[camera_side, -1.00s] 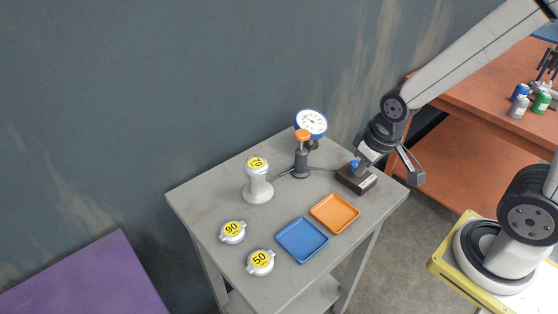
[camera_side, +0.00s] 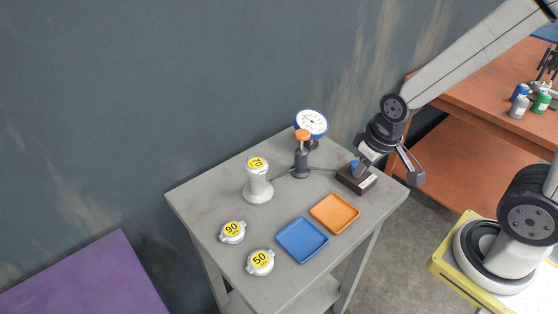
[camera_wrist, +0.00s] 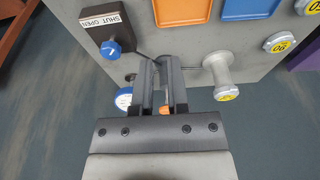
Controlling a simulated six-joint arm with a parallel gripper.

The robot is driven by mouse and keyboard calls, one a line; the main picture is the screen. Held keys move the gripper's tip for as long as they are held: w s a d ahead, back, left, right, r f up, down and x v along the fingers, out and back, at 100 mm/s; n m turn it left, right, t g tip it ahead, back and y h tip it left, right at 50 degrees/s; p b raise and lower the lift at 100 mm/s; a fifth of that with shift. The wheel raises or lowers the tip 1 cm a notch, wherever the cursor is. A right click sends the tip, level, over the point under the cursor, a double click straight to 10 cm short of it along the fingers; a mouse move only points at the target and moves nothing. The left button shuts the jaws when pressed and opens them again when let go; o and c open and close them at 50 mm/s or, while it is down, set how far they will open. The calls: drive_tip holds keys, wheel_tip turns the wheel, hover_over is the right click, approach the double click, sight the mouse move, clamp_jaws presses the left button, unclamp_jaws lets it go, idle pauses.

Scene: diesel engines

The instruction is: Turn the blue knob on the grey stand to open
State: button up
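The blue knob (camera_wrist: 111,49) with a small white mark sits on a dark brown box (camera_wrist: 88,18) at the right back corner of the grey stand (camera_side: 212,205). A white label (camera_wrist: 103,24) reading SHUT and OPEN is on the box. I cannot tell which word the mark points to.
A gauge (camera_side: 311,123) and an orange-topped post (camera_side: 301,158) stand left of the box. A white cylinder (camera_side: 257,183), a blue tray (camera_side: 302,240), an orange tray (camera_side: 335,213) and two round weights, 90 (camera_side: 232,231) and 50 (camera_side: 260,262), share the stand.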

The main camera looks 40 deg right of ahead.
drive_tip(key=o, duration=0.7)
drive_tip(key=shift+w+d+m, duration=0.1)
drive_tip(key=shift+w+m, duration=0.05)
drive_tip(key=shift+m, duration=0.15)
drive_tip(key=shift+o, duration=0.2)
drive_tip(key=shift+w+d+m, duration=0.15)
drive_tip(key=shift+m, duration=0.25)
drive_tip(key=m+g, duration=0.3)
drive_tip(key=m, duration=1.6)
hover_over(357, 161)
drive_tip(key=shift+s+a+f, duration=0.3)
drive_tip(key=shift+a+f, duration=0.05)
drive_tip(key=shift+a, duration=0.05)
drive_tip(key=shift+f, duration=0.1)
drive_tip(key=shift+f, duration=3.8)
